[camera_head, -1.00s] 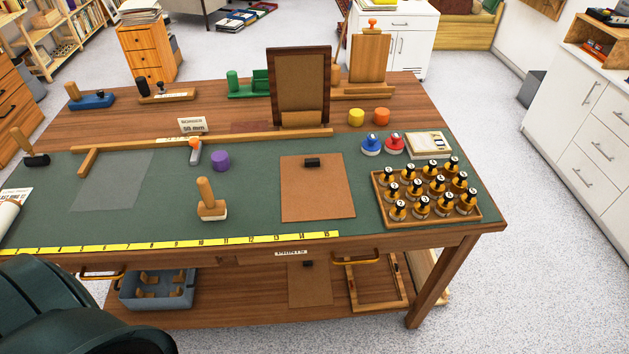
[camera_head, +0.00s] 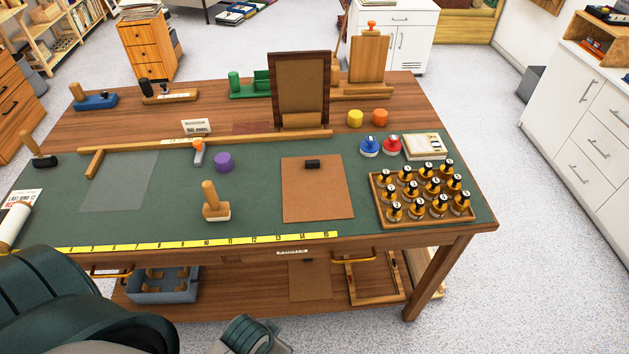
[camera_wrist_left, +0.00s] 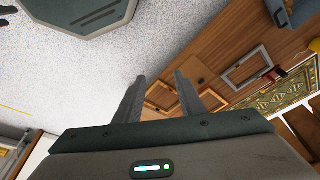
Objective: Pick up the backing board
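A flat brown backing board (camera_head: 318,200) with a small black block (camera_head: 312,164) near its far edge lies on the green mat (camera_head: 255,215), right of the middle of the bench. A similar brown board (camera_head: 309,284) with a dark block lies on the lower shelf. My left gripper (camera_wrist_left: 160,98) shows in the left wrist view with its two fingers apart and nothing between them. It is away from the board on the mat. In the head view a dark part of my arm enters at lower left. My right gripper is not in view.
A tray of knobbed stamps (camera_head: 380,215) stands right of the board. A wooden-handled block (camera_head: 216,203) stands to its left, and an upright frame (camera_head: 327,90) behind it. A yellow ruler strip (camera_head: 200,243) runs along the front. Drawer handles jut from the front edge.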

